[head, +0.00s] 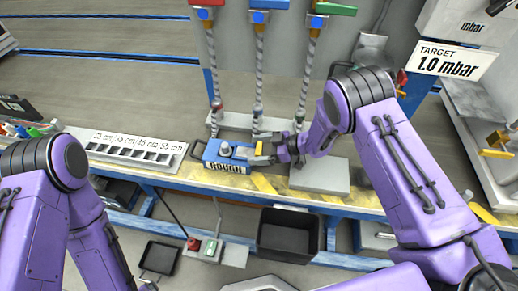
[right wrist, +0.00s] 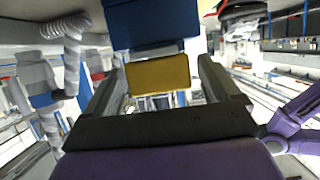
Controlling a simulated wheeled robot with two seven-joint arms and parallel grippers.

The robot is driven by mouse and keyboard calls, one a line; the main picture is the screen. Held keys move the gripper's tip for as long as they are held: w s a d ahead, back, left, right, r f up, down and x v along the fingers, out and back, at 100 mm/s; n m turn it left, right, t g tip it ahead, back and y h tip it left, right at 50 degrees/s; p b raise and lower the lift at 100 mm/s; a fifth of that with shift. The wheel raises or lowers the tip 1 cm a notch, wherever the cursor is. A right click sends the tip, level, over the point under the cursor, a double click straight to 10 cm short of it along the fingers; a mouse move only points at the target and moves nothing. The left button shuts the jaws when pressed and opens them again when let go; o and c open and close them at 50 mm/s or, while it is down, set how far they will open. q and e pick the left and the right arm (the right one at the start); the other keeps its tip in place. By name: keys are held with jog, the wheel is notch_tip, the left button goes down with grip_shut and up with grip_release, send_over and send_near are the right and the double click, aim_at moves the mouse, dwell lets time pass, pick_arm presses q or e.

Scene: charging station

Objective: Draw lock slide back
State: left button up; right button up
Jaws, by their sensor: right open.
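My right gripper (head: 256,151) reaches in from the right at this end. In the right wrist view the gripper is open, and the yellow piece (right wrist: 158,75) shows between its two fingers, with the dark blue body (right wrist: 150,24) beyond. I cannot tell whether the fingers touch it. My left arm shows at lower left; its gripper is out of view.
A white rack with length labels (head: 130,148) stands left of the block. Several hoses (head: 259,75) hang behind it from coloured fittings. A grey plate (head: 320,177) lies to the right. A black bin (head: 287,234) is below the bench edge.

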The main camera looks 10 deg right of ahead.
jog(key=c, duration=1.4)
jog(key=shift+s+d, duration=0.2)
jog(key=shift+d, duration=0.35)
jog(key=shift+c, duration=0.2)
jog(key=o, duration=1.4)
jog(key=shift+o, duration=0.2)
jog(key=v, duration=1)
jog(key=shift+d+r+p, duration=0.15)
jog(key=shift+d+p, duration=0.05)
jog(key=shift+p, duration=0.1)
